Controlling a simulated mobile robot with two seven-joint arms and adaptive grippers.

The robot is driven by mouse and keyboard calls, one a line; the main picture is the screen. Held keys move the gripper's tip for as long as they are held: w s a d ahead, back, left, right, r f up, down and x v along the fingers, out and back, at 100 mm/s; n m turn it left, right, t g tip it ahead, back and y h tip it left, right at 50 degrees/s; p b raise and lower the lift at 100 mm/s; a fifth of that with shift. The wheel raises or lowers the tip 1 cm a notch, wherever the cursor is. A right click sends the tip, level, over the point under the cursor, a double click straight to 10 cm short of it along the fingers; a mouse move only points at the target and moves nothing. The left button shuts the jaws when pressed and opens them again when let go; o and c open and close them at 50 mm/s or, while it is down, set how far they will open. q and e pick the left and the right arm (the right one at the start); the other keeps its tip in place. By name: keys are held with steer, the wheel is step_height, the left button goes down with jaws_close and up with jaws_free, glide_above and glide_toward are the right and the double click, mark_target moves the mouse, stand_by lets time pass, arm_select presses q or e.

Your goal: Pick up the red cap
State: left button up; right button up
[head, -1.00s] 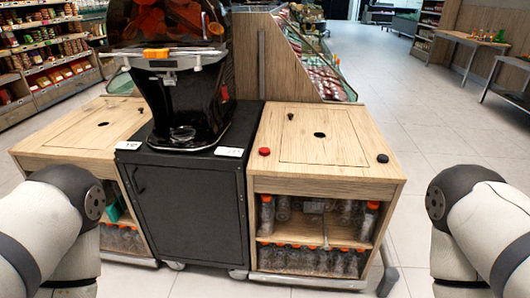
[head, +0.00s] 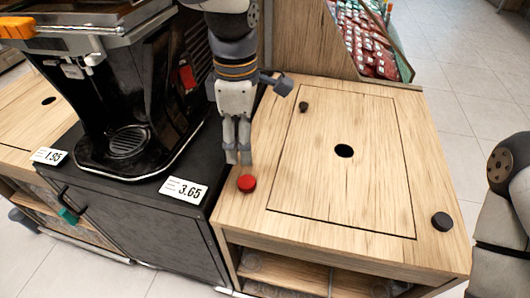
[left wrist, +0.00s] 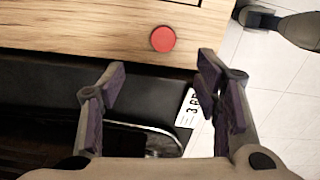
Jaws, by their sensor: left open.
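The red cap (head: 246,184) lies on the front left corner of the wooden counter top (head: 240,212), beside the black juicer cabinet. It also shows in the left wrist view (left wrist: 162,39), beyond the fingertips and between their lines. My left gripper (head: 238,156) points down just behind the cap in the head view. In the left wrist view my left gripper (left wrist: 162,82) has its fingers spread with nothing between them. A gap shows between the fingers and the cap. My right gripper is out of view; only part of my right arm shows at the right edge.
A black cap (head: 442,221) lies at the counter's right corner. A small dark knob (head: 304,107) and a round hole (head: 344,151) are further in. The black juicer (head: 125,95) stands left of my left arm. A price card (head: 184,191) sits near the cap.

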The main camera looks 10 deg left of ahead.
arm_select(q)
glide_above(246, 182)
steer(key=f, duration=0.5)
steer(key=shift+s+a+b, duration=0.1)
steer(key=shift+s+b, duration=0.15)
steer(key=shift+b, duration=0.05)
steer(key=f, duration=0.6)
steer(key=shift+w+f+b, duration=0.3)
steer(key=shift+f+b, duration=0.05)
steer(key=shift+r, duration=0.1)
steer(key=c, duration=0.8)
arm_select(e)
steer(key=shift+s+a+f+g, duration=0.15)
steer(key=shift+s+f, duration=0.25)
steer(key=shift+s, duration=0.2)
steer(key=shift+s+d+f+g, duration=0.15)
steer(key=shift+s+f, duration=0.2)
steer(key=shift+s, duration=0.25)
